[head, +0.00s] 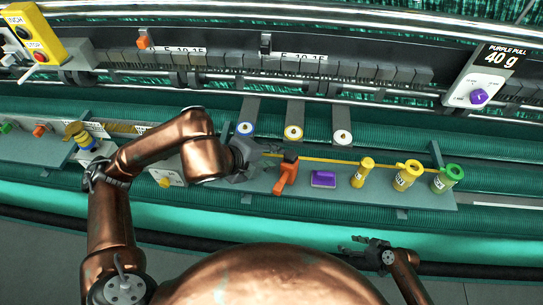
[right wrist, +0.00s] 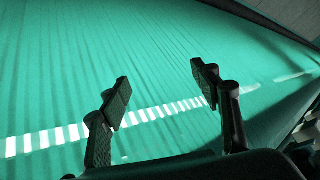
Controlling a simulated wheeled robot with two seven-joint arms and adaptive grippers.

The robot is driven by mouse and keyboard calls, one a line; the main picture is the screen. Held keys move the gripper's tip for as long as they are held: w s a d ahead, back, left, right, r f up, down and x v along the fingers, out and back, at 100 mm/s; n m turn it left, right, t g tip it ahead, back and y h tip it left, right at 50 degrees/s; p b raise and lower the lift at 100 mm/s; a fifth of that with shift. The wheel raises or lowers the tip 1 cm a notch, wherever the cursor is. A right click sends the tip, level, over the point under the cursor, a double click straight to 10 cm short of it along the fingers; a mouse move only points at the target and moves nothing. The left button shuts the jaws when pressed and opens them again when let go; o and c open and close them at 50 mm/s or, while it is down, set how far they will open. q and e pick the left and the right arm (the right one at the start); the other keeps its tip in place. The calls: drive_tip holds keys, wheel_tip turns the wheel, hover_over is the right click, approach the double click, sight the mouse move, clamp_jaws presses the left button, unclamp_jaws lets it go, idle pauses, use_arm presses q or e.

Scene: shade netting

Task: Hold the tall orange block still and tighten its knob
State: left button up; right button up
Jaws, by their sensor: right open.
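A tall orange block (head: 285,177) with a dark upper part stands on the grey shelf in the middle of the head view. I cannot make out its knob clearly. My left gripper (head: 268,155) is just left of the block, its fingers pointing toward it. Whether it touches the block, and how far its fingers are apart, I cannot tell. My right gripper (head: 366,246) is low, in front of the shelf and right of the block. It is open and empty; the right wrist view shows its two fingers (right wrist: 163,92) apart over green netting.
Right of the block on the shelf (head: 330,196) are a purple block (head: 323,179), yellow spools (head: 362,172) and a green-topped spool (head: 447,178). Behind are three ringed spools (head: 293,132). A yellow cord (head: 330,160) runs along the shelf. Green netting (head: 200,222) lies in front.

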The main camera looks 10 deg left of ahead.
drive_tip(key=s+a+r+n+g+y, duration=0.2)
drive_tip(key=s+a+r+n, duration=0.4)
drive_tip(key=r, duration=0.5)
drive_tip(key=s+a+r+n+g+y, duration=0.2)
drive_tip(key=a+r+n+y, duration=0.1)
drive_tip(key=a+r, duration=0.75)
drive_tip(key=w+r+n+t, duration=0.2)
drive_tip(key=w+r, duration=0.2)
drive_tip(key=r, duration=0.2)
drive_tip(key=w+d+r+n+t, duration=0.1)
drive_tip(key=w+r+n, duration=0.1)
drive_tip(key=w+r, duration=0.3)
drive_tip(key=w+d+r+n+t+y, duration=0.1)
drive_tip(key=w+r, duration=0.3)
drive_tip(key=r, duration=0.4)
drive_tip(key=shift+w+d+n+t, duration=0.1)
drive_tip(key=shift+w+n+t, duration=0.15)
drive_tip(key=shift+n+t, duration=0.4)
drive_tip(key=w+r, duration=0.1)
drive_tip(key=r, duration=0.1)
drive_tip(key=m+g+h, duration=0.1)
drive_tip(key=m+g, duration=0.1)
drive_tip(key=m, duration=0.6)
approach(296, 174)
drive_tip(key=shift+w+a, duration=0.25)
drive_tip(key=shift+a, duration=0.75)
drive_tip(key=shift+x, duration=4.8)
drive_tip(key=shift+s+d+f, duration=0.1)
drive_tip(key=shift+s, duration=0.05)
drive_tip(key=shift+c, duration=0.3)
